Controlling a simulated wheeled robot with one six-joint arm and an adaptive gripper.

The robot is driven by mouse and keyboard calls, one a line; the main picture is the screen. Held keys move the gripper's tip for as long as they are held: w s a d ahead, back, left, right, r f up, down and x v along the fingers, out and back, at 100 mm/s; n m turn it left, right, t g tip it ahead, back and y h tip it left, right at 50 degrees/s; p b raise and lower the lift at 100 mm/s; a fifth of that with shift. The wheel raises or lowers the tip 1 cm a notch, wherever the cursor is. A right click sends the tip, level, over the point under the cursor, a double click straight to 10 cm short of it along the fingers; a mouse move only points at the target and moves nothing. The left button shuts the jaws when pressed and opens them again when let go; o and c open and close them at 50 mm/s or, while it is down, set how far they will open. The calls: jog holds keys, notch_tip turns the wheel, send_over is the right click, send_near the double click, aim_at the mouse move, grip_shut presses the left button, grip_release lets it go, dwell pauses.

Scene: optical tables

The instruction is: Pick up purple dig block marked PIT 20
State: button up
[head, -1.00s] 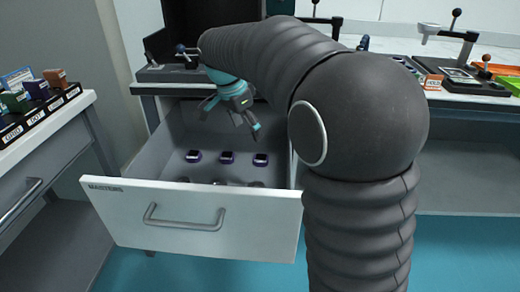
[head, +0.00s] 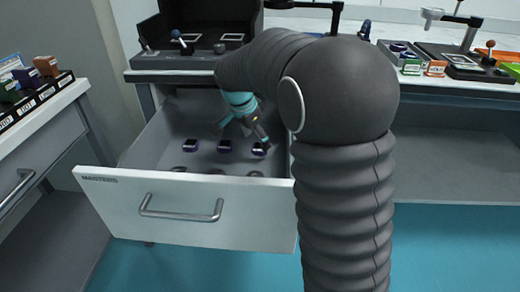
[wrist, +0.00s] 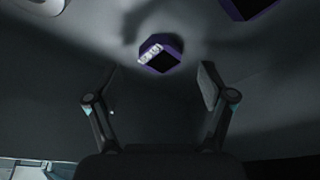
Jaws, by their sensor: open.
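Three small purple blocks with pale labels lie in a row on the floor of an open drawer (head: 180,207): a left one (head: 190,145), a middle one (head: 224,146) and a right one (head: 259,149). Their labels are too small to read in the head view. My gripper (head: 243,134) is open and empty inside the drawer, above the middle and right blocks. In the wrist view my gripper (wrist: 160,84) has its fingers spread, with one purple block (wrist: 161,54) ahead between them, apart from both. Its label is not clearly legible. Another purple block (wrist: 246,7) is cut off at the top right.
Several round dark items (head: 216,171) lie nearer the drawer front, marked MASTERS. The drawer walls surround my gripper. A dark bench device (head: 185,55) stands above the drawer. A rack of coloured blocks (head: 30,95) is at left.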

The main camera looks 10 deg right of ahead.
aim_at(260, 149)
jog(key=shift+x, duration=1.5)
jog(key=c, duration=1.3)
jog(key=shift+r, duration=0.1)
